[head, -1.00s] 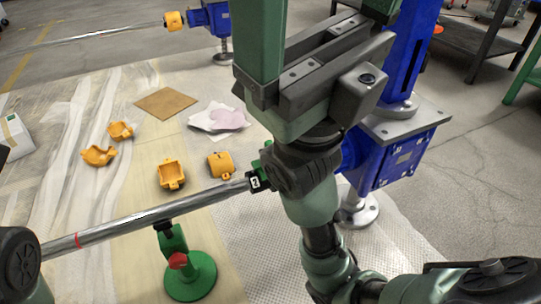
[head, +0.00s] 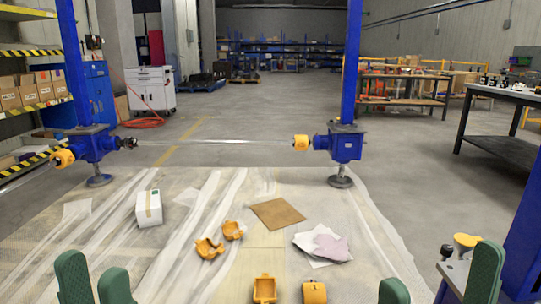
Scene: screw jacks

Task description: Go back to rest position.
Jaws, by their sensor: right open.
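My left gripper (head: 95,285) shows at the bottom left as two green fingertips with a narrow gap between them and nothing seen in it. My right gripper (head: 438,280) shows at the bottom right as two green fingertips set wide apart, open and empty. The rest of both arms is out of view below. Both grippers are in the foreground, apart from the screw jacks.
Two blue screw jacks, left (head: 94,145) and right (head: 345,145), stand behind the plastic sheet, joined by a long shaft (head: 215,142). Orange housings (head: 208,248), cardboard (head: 277,213), cloths (head: 322,243) and a white box (head: 149,208) lie on the sheet. A blue column (head: 525,235) rises at right.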

